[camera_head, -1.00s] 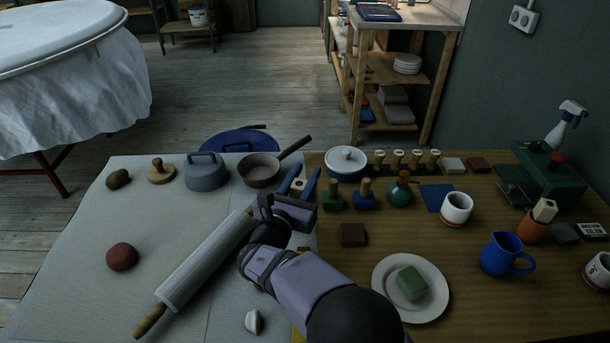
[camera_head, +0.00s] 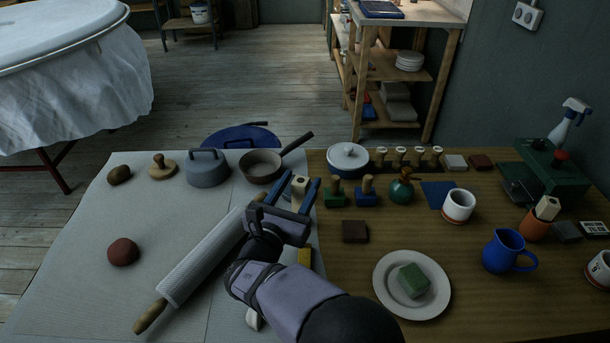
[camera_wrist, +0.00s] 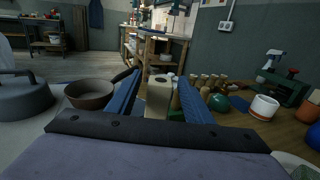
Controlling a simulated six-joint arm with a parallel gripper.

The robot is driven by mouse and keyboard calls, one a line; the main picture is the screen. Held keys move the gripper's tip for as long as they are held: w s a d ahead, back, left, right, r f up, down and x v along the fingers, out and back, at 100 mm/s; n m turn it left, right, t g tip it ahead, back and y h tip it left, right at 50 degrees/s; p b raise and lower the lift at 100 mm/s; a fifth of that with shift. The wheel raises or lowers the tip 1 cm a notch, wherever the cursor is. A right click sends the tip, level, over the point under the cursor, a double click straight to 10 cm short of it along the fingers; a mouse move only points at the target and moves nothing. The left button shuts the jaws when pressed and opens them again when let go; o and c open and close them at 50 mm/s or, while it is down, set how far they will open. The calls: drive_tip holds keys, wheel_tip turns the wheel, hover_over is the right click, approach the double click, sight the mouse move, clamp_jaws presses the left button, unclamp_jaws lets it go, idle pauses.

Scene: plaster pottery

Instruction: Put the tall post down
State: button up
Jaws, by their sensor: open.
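The tall post (camera_head: 300,183), a pale wooden block with a dark hole in its top, stands upright near the right edge of the light cloth. My gripper (camera_head: 299,189) is open, with one blue finger on each side of the post. In the wrist view the post (camera_wrist: 159,97) shows between the spread fingers (camera_wrist: 160,92), with a gap visible on both sides. The post's foot is hidden behind the gripper's body.
A rolling pin (camera_head: 203,256) lies left of my arm. A dark brown block (camera_head: 355,231) is nearer on the wooden table.

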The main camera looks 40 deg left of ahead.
drive_tip(key=v, duration=0.7)
drive_tip(key=shift+d, duration=0.1)
